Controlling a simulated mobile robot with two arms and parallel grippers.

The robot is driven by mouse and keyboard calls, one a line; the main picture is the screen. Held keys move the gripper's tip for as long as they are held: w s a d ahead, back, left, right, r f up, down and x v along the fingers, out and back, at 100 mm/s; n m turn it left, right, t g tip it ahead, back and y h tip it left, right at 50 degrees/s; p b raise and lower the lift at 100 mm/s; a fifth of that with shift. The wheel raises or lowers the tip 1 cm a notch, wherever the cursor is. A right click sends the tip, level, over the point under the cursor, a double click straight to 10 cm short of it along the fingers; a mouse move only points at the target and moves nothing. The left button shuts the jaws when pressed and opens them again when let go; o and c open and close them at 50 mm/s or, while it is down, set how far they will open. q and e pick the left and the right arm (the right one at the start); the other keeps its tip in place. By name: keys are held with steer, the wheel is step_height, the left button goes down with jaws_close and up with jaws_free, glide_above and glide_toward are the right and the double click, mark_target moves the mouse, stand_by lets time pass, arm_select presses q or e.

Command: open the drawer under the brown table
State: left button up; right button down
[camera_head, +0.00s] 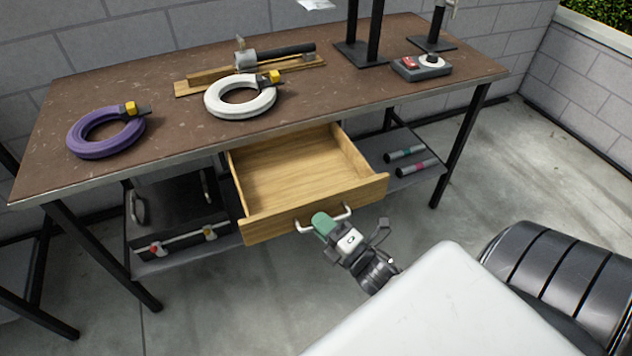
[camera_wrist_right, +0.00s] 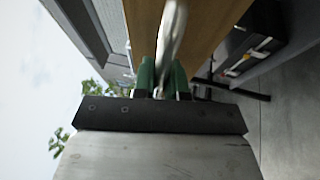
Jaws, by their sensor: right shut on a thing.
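The wooden drawer (camera_head: 290,170) under the brown table (camera_head: 340,100) stands well out from the table, and its inside is empty. Its front carries a pale metal handle (camera_head: 341,214). My right gripper (camera_head: 322,224) is at the handle with green fingertips and is shut on it. In the right wrist view the handle (camera_wrist_right: 172,45) runs between the green fingers (camera_wrist_right: 162,78), with the drawer front (camera_wrist_right: 205,35) beside it. My left gripper is not in view.
A purple ring (camera_head: 105,148), a white ring (camera_head: 225,107) and a switch box (camera_head: 421,68) lie on the tabletop. A black case (camera_head: 175,215) and two grey cylinders (camera_head: 405,153) are on the lower shelf.

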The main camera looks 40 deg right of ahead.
steer(key=shift+s, duration=0.15)
steer(key=c, duration=1.2)
jaws_free()
steer(key=v, duration=1.1)
steer(key=shift+b, duration=0.4)
